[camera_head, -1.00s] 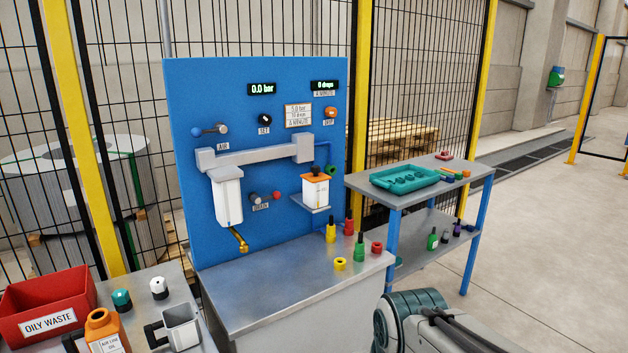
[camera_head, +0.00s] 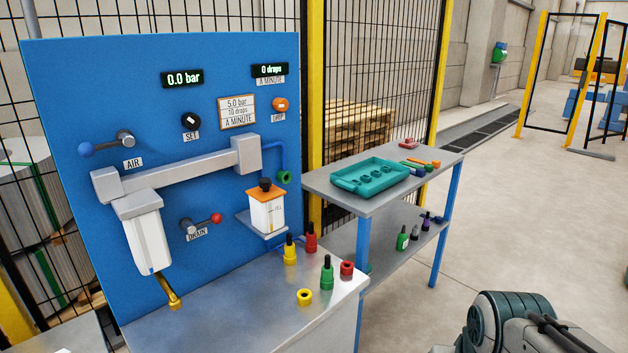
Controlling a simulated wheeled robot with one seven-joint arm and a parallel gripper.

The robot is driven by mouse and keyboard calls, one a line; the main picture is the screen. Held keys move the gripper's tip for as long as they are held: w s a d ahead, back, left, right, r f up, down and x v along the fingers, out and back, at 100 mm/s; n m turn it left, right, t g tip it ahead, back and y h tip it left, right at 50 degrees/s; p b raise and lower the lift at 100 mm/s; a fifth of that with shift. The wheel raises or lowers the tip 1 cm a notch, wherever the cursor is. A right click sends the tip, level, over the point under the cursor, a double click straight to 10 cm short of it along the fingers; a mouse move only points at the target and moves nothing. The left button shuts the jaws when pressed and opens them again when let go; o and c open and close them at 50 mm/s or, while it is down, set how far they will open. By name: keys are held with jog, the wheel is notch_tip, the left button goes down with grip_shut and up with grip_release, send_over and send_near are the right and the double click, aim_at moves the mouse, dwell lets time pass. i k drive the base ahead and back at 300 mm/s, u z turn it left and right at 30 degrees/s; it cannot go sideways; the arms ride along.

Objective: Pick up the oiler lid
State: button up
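The oiler is a white cup (camera_head: 266,215) with an orange lid (camera_head: 265,194) on top of it. A black knob (camera_head: 265,184) stands on the lid. The cup rests on a small grey shelf (camera_head: 262,229) on the blue panel, below the right end of the grey manifold. The lid appears seated on the cup. Part of my arm (camera_head: 520,325) shows at the bottom right, well apart from the lid. My gripper's fingers are not in view.
The blue panel (camera_head: 70,250) carries a filter bowl (camera_head: 149,240) and a drain valve (camera_head: 200,225). Yellow, red and green fittings (camera_head: 327,275) stand on the metal bench (camera_head: 215,305). A shelf table with a teal tray (camera_head: 370,177) stands right. Open floor lies further right.

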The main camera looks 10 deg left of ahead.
aim_at(266, 191)
jog(key=u, duration=0.05)
jog(key=i, duration=0.65)
jog(key=u, duration=0.8)
jog(key=i, duration=0.5)
jog(key=u, duration=0.55)
